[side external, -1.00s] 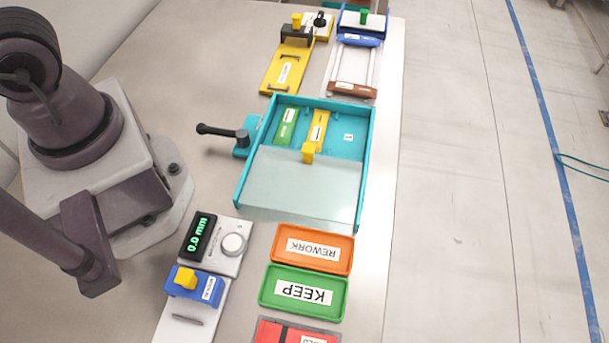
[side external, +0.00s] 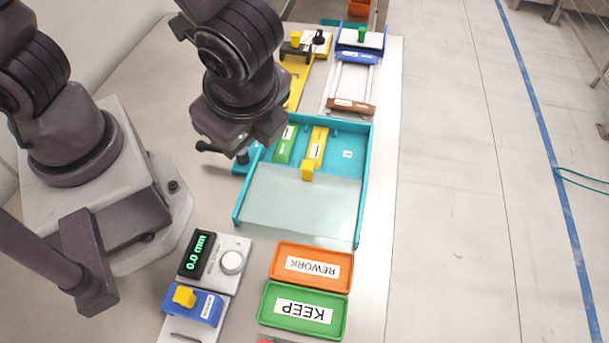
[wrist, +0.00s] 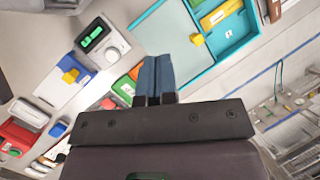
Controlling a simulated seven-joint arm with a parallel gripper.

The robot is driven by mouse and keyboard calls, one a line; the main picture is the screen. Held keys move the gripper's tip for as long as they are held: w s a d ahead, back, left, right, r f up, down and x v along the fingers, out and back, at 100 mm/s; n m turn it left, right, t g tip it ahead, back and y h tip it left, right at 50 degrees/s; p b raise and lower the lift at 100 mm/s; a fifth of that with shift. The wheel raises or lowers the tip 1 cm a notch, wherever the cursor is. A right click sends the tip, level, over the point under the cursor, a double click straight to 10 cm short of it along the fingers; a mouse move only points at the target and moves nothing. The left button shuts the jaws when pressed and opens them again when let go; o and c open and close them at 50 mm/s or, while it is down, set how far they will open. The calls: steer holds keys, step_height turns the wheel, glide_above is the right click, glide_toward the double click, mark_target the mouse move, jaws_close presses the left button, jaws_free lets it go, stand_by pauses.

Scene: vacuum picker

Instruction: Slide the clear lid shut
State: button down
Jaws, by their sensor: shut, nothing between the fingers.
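The clear lid (side external: 298,208) lies on the teal box (side external: 366,190) and covers the half nearer the orange tray. The far half is open. A yellow knob (side external: 307,171) stands at the lid's edge by the opening. A green block (side external: 285,145) and a yellow block (side external: 318,146) lie in the open part. In the wrist view the lid (wrist: 165,33) and its knob (wrist: 197,39) show beyond my gripper (wrist: 155,62), whose blue fingers are together and empty. My gripper is apart from the knob.
Orange (side external: 312,267) and green (side external: 303,309) trays and a gauge with a display (side external: 197,253) stand nearby. A blue-ended slide fixture (side external: 355,75) is at the back.

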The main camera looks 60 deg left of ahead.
mark_target(308, 175)
steer(key=d+f+m+t+y, duration=0.2)
steer(key=d+f+m+t, duration=0.4)
steer(key=d+f+m, duration=0.5)
steer(key=w+a+f, duration=0.1)
steer(key=a, duration=0.1)
steer(key=w+a+f+m, duration=0.1)
steer(key=w+a+f, duration=0.1)
steer(key=a, duration=0.1)
steer(key=w+a+f+m, duration=0.1)
steer(key=w+a+f, duration=0.1)
steer(key=shift+w+a, duration=0.25)
steer(key=shift+a, duration=0.15)
steer(key=shift+w+a+r, duration=0.1)
steer(key=shift+w+a, duration=0.7)
steer(key=shift+w, duration=0.05)
steer(key=shift+w+a, duration=0.4)
steer(key=shift+w, duration=0.05)
steer(key=w+a, duration=0.9)
steer(key=a, duration=0.1)
steer(key=shift+w, duration=0.4)
steer(key=shift+d, duration=0.1)
